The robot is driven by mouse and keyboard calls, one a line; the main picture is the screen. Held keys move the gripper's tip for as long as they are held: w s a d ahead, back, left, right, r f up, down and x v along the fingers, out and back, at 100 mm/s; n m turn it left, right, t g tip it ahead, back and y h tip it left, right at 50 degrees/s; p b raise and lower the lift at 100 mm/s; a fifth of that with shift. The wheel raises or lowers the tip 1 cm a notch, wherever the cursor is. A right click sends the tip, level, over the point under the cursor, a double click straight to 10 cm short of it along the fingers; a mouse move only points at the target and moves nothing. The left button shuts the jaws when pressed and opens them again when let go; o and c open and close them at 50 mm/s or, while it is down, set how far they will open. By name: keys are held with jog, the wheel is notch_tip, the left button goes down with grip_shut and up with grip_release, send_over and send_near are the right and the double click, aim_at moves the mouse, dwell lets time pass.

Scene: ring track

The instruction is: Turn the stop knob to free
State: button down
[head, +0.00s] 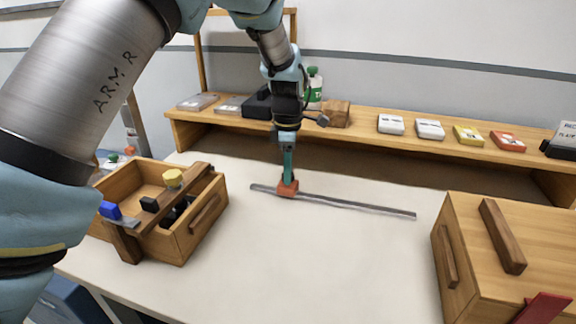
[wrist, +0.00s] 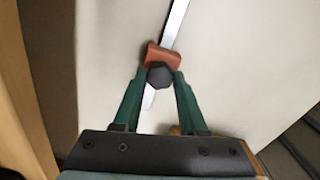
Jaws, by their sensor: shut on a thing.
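The stop knob (wrist: 160,76) is a black, many-sided knob on an orange-red block in the wrist view. The orange-red stop block (head: 288,189) sits around a thin grey rail (head: 350,205) near the rail's left end on the white table. My gripper (head: 287,178) points down over the block, and its green fingers (wrist: 159,82) are shut on the knob from both sides. In the head view the knob is hidden by the fingers. I see no mark that tells whether the knob is at locked or free.
An open wooden box (head: 208,222) with blue, black and yellow pieces stands at the left. A wooden chest (head: 465,225) with dark handles stands at the right. A shelf (head: 365,141) with small boxes runs along the back. The table's middle front is clear.

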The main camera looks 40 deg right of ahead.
jog(key=n+p, duration=0.2)
jog(key=n, duration=0.2)
jog(key=shift+r, duration=0.15)
jog(key=shift+n+p, duration=0.75)
jog(key=shift+n, duration=0.55)
jog(key=shift+c, duration=2.2)
grip_release()
notch_tip(320, 180, up, 11)
jog(key=b, duration=0.2)
jog(key=shift+f, duration=0.2)
